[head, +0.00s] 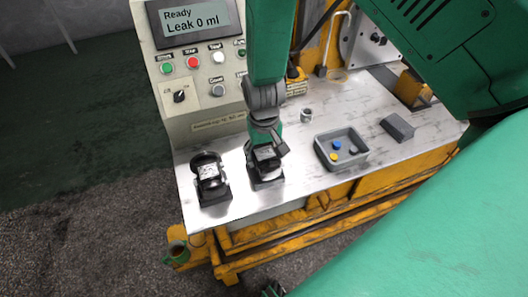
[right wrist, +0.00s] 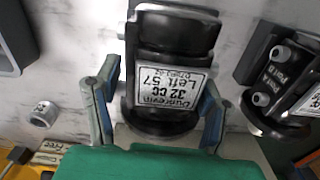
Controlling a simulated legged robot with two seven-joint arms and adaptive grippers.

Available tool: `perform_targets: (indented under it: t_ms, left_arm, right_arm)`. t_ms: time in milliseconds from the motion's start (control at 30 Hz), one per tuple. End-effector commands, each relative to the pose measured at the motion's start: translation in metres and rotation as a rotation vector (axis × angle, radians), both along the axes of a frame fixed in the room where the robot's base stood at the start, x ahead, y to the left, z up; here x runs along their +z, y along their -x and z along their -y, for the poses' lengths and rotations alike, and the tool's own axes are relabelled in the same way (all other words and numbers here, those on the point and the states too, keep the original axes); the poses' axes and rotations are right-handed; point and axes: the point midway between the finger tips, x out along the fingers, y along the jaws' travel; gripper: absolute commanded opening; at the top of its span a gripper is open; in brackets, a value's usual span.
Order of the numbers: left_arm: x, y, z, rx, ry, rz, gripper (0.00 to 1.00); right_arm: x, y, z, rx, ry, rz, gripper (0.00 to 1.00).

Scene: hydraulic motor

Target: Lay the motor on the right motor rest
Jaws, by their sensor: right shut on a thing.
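My right gripper (head: 265,147) points down over the bench, its fingers on both sides of a dark motor (right wrist: 172,45). In the right wrist view the gripper (right wrist: 158,75) is shut on this motor, whose white label reads "32 CC Left 57" upside down. Below the motor in the head view is a dark block-like rest (head: 268,181); whether the motor touches it is hard to tell. A second dark motor (head: 209,172) with a white label sits on another dark rest (head: 215,196) to the left. It also shows in the right wrist view (right wrist: 283,75), with port labels. My left gripper is not clearly visible.
A grey tray (head: 356,163) with small blue and yellow parts is right of the gripper. A grey block (head: 397,128) and a small metal ring (head: 306,115) lie on the bench (head: 305,185). A control panel (head: 200,126) reads "Ready, Leak 0 ml".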

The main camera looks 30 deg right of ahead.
Motion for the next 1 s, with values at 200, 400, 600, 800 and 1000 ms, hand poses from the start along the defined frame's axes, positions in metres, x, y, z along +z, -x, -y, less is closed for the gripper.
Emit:
perform_targets:
  t_ms: [200, 400, 600, 800, 1000]
  left_arm:
    - [0.0001, 0.0000, 0.0000, 0.000, 0.000, 0.000, 0.32]
    - [0.0016, 0.0000, 0.0000, 0.000, 0.000, 0.000, 0.32]
    - [0.0038, 0.0000, 0.0000, 0.000, 0.000, 0.000, 0.32]
    - [0.0035, 0.0001, 0.0000, 0.000, 0.000, 0.000, 0.32]
    - [0.0034, 0.0001, 0.0000, 0.000, 0.000, 0.000, 0.32]
  right_arm:
    - [0.0011, -0.0014, 0.0000, 0.000, 0.000, 0.003, 0.12]
    - [0.0002, -0.0012, -0.0004, 0.000, 0.000, 0.002, 0.12]
    - [-0.0016, -0.0015, -0.0010, 0.000, 0.000, 0.003, 0.12]
    - [-0.0021, -0.0016, -0.0010, 0.000, 0.000, 0.004, 0.12]
    - [-0.0027, -0.0013, -0.0010, 0.000, 0.000, 0.002, 0.88]
